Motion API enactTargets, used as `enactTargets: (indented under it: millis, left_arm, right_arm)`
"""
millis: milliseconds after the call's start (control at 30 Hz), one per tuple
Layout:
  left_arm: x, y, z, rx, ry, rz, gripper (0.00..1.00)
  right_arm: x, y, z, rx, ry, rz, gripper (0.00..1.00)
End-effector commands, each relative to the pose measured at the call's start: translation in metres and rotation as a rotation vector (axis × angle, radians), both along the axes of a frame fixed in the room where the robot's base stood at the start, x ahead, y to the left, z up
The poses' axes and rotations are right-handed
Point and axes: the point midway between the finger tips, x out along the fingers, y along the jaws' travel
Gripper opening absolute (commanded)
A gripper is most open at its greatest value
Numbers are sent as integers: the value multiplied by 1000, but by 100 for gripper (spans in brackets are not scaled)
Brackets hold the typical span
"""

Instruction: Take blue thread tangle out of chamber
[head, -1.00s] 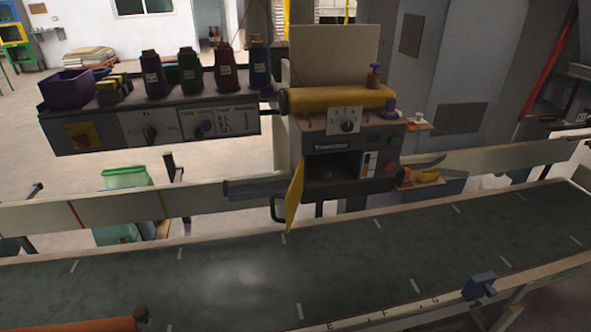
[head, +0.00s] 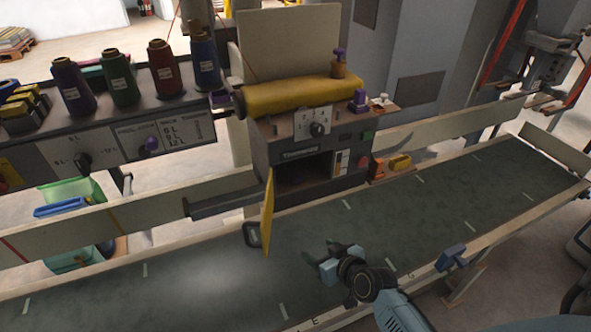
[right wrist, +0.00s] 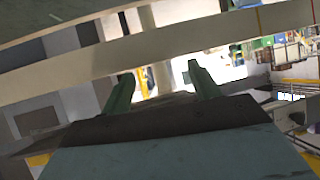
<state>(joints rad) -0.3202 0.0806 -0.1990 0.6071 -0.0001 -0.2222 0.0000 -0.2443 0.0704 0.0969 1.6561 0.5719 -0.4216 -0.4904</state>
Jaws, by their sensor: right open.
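The chamber (head: 318,168) is a dark opening in the front of the sewing machine head, with its yellow door (head: 267,215) swung open at the left. Inside it is deep shadow, and I cannot make out the blue thread tangle clearly. My right gripper (head: 322,257) is open and empty over the conveyor, below and in front of the chamber, apart from it. In the right wrist view its two green fingers (right wrist: 163,88) stand apart with nothing between them. My left gripper is not in view.
The green conveyor belt (head: 400,225) runs along the front, mostly clear. Thread cones, among them a blue cone (head: 205,62), stand on the panel (head: 120,150) at the left. The open door and a rail (head: 225,200) stick out beside the chamber. A blue clamp (head: 451,257) sits on the belt edge.

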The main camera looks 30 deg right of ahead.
Motion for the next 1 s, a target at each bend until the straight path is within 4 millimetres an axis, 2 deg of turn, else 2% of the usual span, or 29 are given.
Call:
enactTargets:
  millis: [33,100,200,300,400,700,1000]
  left_arm:
    - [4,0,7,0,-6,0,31]
    - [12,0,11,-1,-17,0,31]
    - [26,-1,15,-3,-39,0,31]
    - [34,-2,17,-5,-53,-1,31]
    - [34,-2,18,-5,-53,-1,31]
    - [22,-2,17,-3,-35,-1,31]
    - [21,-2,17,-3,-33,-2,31]
  right_arm:
    - [12,-4,44,0,-78,3,61]
    - [23,-9,90,-1,-165,12,61]
    - [29,-12,138,-8,-256,24,61]
    - [32,-14,164,-13,-307,30,61]
    - [40,-14,172,-15,-327,32,61]
    - [93,-6,161,-14,-327,32,61]
    - [115,-2,156,-14,-325,33,61]
